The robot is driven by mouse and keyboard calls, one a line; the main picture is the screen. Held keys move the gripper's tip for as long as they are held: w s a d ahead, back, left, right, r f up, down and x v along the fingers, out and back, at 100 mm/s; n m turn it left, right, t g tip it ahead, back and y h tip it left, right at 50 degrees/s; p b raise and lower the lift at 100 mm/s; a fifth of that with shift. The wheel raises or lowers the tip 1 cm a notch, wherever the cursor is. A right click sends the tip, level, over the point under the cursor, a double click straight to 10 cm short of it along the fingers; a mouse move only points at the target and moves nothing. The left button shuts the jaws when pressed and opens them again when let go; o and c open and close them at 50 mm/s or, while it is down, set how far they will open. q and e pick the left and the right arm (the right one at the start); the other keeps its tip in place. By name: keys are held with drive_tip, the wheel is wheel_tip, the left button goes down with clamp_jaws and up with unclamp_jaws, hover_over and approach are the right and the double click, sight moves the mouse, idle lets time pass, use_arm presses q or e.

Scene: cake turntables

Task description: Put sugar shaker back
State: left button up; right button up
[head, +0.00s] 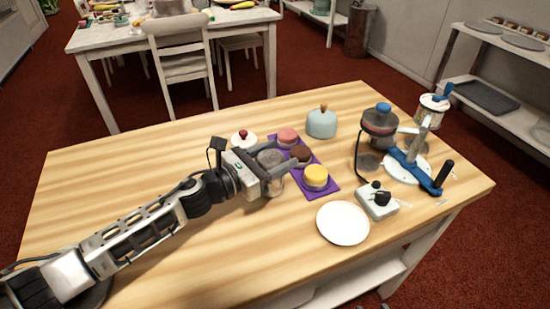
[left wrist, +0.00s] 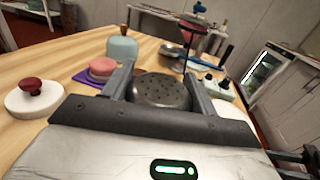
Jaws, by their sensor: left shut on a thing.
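The sugar shaker (head: 271,157) has a round grey lid with many small holes; the lid also shows large in the left wrist view (left wrist: 160,90). My left gripper (head: 284,169) is shut on it, with one finger on each side. The shaker looks upright, just left of the purple mat (head: 322,191); I cannot tell whether it touches the table. Much of its body is hidden by the gripper. On the mat stand a pink cake (head: 288,137), a brown cake (head: 300,154) and a yellow cake (head: 316,176). My right gripper is not in view.
A white lid with a red knob (head: 243,139) and a teal dome (head: 321,123) stand behind. To the right are a white plate (head: 343,223), a small box with black knobs (head: 377,202), a dark dispenser (head: 379,122) and a blue-armed turntable (head: 407,168). The table's left side is clear.

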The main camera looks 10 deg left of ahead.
use_arm(q)
drive_tip(key=shift+f, duration=0.1)
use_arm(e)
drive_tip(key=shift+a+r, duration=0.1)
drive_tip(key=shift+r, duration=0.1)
use_arm(q)
drive_tip(key=shift+f, duration=0.1)
drive_tip(key=o, duration=1.1)
drive_tip(key=shift+o, duration=0.2)
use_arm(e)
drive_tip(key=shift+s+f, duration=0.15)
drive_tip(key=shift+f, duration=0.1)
use_arm(q)
drive_tip(key=shift+r, duration=0.2)
drive_tip(key=v, duration=0.3)
drive_tip(key=b+v, duration=0.1)
drive_tip(key=v, duration=0.3)
drive_tip(key=b+v, duration=0.1)
drive_tip(key=v, duration=0.2)
drive_tip(key=shift+s+a+f, duration=0.25)
drive_tip(key=shift+s+a+r, duration=0.15)
drive_tip(key=shift+s+a, duration=0.35)
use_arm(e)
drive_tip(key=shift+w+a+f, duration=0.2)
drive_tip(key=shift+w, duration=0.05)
